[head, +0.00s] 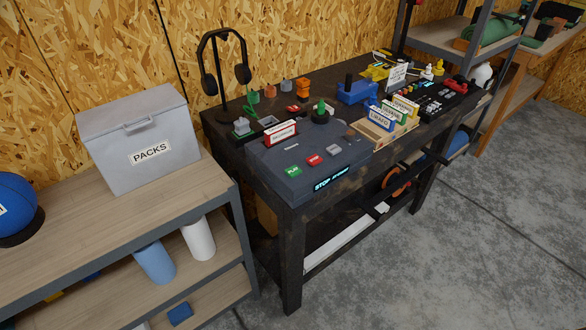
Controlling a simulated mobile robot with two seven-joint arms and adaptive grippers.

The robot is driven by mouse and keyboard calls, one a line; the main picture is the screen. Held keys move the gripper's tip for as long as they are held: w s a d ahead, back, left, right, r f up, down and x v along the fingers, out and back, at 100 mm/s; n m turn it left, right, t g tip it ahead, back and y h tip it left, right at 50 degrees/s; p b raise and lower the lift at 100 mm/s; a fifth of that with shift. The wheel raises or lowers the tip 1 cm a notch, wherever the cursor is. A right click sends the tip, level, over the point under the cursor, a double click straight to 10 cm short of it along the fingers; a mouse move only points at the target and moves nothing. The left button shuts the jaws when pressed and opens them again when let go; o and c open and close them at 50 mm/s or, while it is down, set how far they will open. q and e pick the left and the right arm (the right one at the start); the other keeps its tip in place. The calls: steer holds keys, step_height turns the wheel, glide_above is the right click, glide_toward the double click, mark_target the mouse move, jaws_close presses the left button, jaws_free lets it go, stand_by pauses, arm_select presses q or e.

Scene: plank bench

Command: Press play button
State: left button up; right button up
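A dark grey console (280,180) lies on the near left part of the black plank bench. A green button (293,171) labelled PLAY sits on its top at the left, near the front edge. A red button (313,160) is to its right, with grey buttons (334,149) further right. A small lit display (334,180) on the console's front edge reads STOP, followed by smaller text that I cannot read. Neither of my grippers is in view.
A red-and-white labelled block (281,134) stands at the console's back. A headphone stand (223,75) is behind left, and a tray of labelled cassettes (385,130) is to the right. A grey PACKS box (142,140) stands on the left wooden shelf (100,230). Concrete floor (430,260) in front is clear.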

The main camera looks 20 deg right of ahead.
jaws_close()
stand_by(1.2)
